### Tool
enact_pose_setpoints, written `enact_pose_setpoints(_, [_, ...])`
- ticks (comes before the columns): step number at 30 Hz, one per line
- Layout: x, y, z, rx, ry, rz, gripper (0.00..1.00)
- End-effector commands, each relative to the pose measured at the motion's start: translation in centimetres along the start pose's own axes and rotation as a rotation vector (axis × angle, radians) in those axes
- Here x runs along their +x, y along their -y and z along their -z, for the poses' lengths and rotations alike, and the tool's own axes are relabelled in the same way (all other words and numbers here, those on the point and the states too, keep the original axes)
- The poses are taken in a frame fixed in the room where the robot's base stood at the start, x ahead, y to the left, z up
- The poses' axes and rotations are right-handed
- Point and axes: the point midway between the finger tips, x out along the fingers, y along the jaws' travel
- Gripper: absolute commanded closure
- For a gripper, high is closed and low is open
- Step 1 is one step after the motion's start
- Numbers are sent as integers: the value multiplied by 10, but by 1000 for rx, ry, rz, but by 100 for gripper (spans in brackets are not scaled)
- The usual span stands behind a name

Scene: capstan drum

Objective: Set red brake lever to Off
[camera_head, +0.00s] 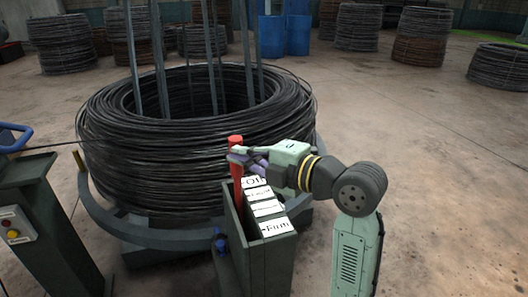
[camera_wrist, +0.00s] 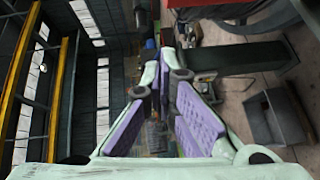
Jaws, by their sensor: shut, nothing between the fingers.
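The red brake lever (camera_head: 238,188) stands up from a dark green lever box, beside the white plate marked Off (camera_head: 254,182) at the far end of the label row. My gripper (camera_head: 238,156) is at the upper part of the lever, just below its red top, and partly covers it. I cannot tell whether the fingers touch it. In the wrist view my gripper (camera_wrist: 164,62) has its purple-padded fingers meeting at the tips, with nothing between them. A blurred red shape at that view's top edge may be the lever, but I cannot be sure.
The lever box (camera_head: 262,262) has more white plates toward the near end, the nearest reading Firm (camera_head: 275,228). A big coil of dark wire (camera_head: 160,165) stands close behind. A control post (camera_head: 45,235) stands at left.

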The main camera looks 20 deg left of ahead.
Motion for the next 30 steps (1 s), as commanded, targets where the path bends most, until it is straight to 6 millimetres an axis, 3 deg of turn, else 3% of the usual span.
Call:
enact_pose_setpoints(3, [18,-3,-9,5,0,1,100])
enact_pose_setpoints(9, [33,-1,-25,2,1,0,100])
enact_pose_setpoints(24, [40,-2,-30,4,0,5,100])
enact_pose_setpoints(30, [74,-16,-53,52,-2,82,100])
